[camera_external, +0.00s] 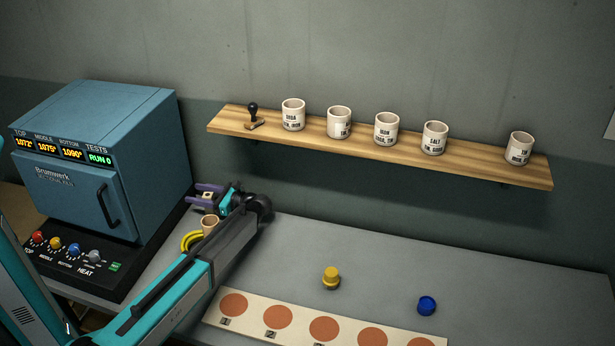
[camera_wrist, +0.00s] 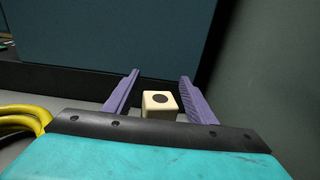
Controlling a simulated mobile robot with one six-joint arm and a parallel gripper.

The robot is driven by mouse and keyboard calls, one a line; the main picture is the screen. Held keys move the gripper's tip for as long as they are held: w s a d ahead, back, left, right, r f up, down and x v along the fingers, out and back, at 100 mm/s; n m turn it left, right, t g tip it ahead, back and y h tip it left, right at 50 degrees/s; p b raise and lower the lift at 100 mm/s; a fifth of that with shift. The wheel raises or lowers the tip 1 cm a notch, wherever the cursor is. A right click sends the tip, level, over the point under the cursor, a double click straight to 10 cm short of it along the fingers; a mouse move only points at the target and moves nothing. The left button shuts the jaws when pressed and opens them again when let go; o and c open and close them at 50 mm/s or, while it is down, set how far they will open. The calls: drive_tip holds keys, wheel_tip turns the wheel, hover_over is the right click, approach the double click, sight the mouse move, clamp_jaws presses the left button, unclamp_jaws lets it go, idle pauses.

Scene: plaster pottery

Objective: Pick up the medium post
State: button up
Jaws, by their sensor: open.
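A small cream square post (camera_wrist: 160,104) with a dark round spot on its top stands upright between my gripper's purple fingers in the wrist view. My gripper (camera_wrist: 160,74) is open, with a gap visible on each side of the post and the fingertips reaching past it. In the external view the post (camera_external: 207,195) shows as a pale block between the fingers of my gripper (camera_external: 196,193), beside the kiln. The post's lower part is hidden by my gripper body in the wrist view. No other post is clearly visible to compare its size.
A blue kiln (camera_external: 100,170) stands just beyond the fingers. A tan cup (camera_external: 210,222) and yellow loops (camera_external: 190,241) are close to my arm. A yellow piece (camera_external: 331,278), a blue piece (camera_external: 426,306) and a disc board (camera_external: 250,318) lie right. A wall shelf (camera_external: 215,122) holds several cups.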

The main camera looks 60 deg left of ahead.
clamp_jaws()
drive_tip(key=shift+r, duration=0.1)
idle(0.3)
wheel_tip(320, 180, up, 10)
drive_tip(key=b, duration=0.1)
drive_tip(key=shift+b, duration=0.4)
idle(0.7)
